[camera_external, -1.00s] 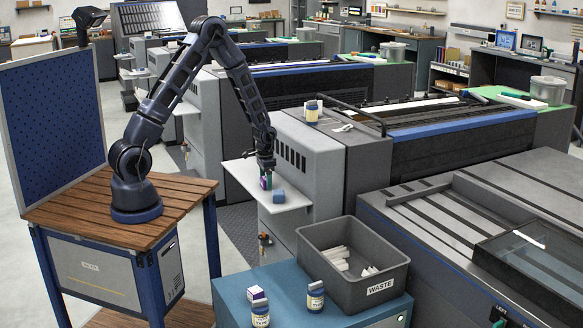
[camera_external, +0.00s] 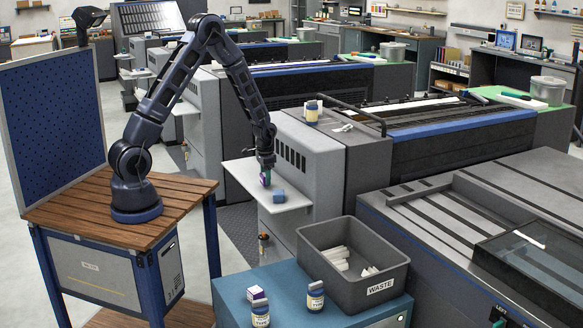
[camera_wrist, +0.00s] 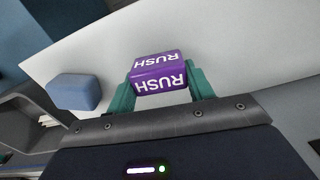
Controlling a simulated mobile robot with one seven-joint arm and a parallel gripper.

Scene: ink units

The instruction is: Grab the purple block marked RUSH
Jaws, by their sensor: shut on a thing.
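The purple block marked RUSH (camera_wrist: 158,80) sits between the green fingers of my gripper (camera_wrist: 160,90) in the wrist view, one finger on each side. My gripper is shut on it. In the external view, my gripper (camera_external: 265,179) holds the purple block over the small white shelf (camera_external: 257,185) on the side of a grey machine. The block looks slightly above the shelf, though the gap is hard to judge at this size.
A blue block (camera_external: 279,195) sits on the shelf beside my gripper and also shows at the left in the wrist view (camera_wrist: 74,92). A grey WASTE bin (camera_external: 352,266) and small jars stand on the blue cabinet in front. The machine wall rises right of the shelf.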

